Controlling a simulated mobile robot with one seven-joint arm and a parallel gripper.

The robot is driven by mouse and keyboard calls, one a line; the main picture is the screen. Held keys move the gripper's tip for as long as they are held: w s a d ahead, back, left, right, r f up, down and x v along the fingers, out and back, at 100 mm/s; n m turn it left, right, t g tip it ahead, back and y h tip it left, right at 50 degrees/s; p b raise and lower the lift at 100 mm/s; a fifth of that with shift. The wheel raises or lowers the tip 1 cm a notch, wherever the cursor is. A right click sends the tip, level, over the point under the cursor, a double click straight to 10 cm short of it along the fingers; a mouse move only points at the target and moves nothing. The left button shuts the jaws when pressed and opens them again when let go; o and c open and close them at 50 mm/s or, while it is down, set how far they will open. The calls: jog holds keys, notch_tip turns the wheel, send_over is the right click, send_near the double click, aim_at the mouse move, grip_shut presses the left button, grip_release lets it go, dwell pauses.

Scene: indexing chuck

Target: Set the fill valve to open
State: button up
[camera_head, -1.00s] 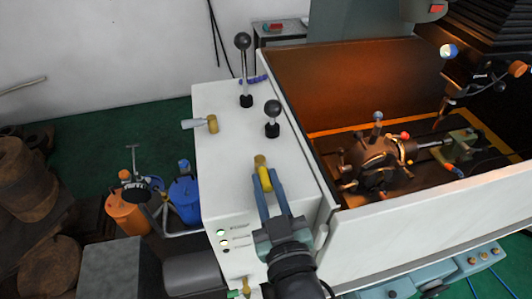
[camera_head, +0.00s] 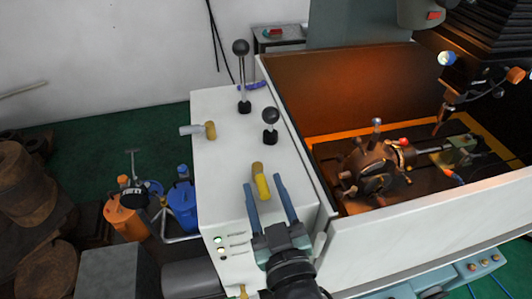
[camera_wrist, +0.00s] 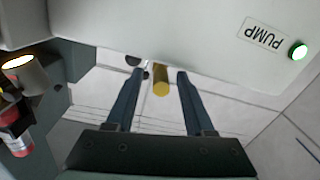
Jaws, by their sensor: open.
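A valve with a brass body (camera_head: 257,167) and a yellow handle (camera_head: 263,187) sits on the white cabinet top (camera_head: 227,165). The yellow handle points toward the front of the cabinet, to my gripper (camera_head: 265,184). A second brass valve (camera_head: 210,130) with a grey handle (camera_head: 191,129) pointing left is farther back. No label tells me which valve is the fill valve. My gripper is open, with blue fingers spread on both sides of the yellow handle's end. In the wrist view the yellow handle (camera_wrist: 160,85) shows end-on between the fingertips, with gaps to both fingers.
The machine enclosure wall (camera_head: 292,135) rises right of the cabinet. A green lamp (camera_wrist: 298,51) beside the PUMP label (camera_wrist: 264,36) is on the cabinet front.

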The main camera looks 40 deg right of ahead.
jog(key=shift+s, duration=0.1)
jog(key=shift+s+a+f, duration=0.1)
jog(key=shift+s+a, duration=0.05)
jog(key=shift+s, duration=0.05)
jog(key=b+v, duration=0.1)
jog(key=v, duration=1.1)
jog(key=shift+s, duration=0.2)
jog(key=shift+w, duration=0.1)
